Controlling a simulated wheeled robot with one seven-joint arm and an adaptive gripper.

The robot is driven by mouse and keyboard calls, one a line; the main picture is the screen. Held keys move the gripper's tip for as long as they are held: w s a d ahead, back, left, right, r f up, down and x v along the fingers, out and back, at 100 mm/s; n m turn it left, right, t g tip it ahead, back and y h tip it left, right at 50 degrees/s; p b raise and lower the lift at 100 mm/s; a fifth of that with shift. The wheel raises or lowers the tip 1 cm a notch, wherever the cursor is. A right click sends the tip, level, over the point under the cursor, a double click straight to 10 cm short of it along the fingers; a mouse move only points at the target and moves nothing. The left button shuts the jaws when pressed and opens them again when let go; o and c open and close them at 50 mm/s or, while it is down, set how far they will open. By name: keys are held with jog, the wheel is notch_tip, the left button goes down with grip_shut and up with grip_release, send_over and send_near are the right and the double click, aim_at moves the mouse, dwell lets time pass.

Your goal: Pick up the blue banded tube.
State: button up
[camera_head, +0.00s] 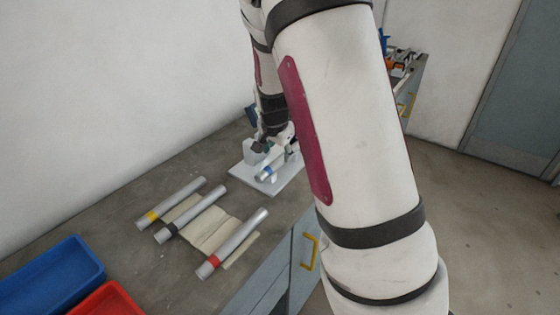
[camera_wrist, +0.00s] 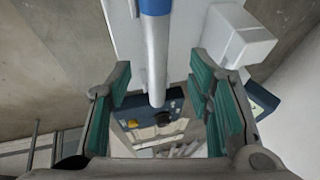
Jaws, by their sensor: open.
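The blue banded tube (camera_head: 264,175) is silver with a blue band near one end. It lies on a white jig plate (camera_head: 287,184) on the bench, partly hidden by my gripper (camera_head: 276,145). In the wrist view the tube (camera_wrist: 157,55) runs down from the top edge, its blue band at the top. Its plain end shows between the two green-padded fingers of my gripper (camera_wrist: 160,75). The fingers are spread wide, with a visible gap on both sides of the tube. Whether the tube's end is level with the pads is hard to tell.
Tubes with yellow (camera_head: 172,202), black (camera_head: 190,214) and red (camera_head: 232,243) bands lie on the bench (camera_head: 120,205) among tan strips. A blue tray (camera_head: 88,252) and a red tray (camera_head: 108,303) stand at lower left. A white block (camera_wrist: 240,42) rises beside the tube.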

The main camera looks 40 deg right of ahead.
aim_at(281, 158)
jog(key=x, duration=0.3)
jog(key=shift+s+d+f, duration=0.1)
jog(key=shift+d+f, duration=0.15)
jog(key=shift+d, duration=0.1)
jog(key=shift+w+d+f, duration=0.1)
jog(key=shift+w+f, duration=0.15)
jog(key=shift+f, duration=0.3)
grip_shut()
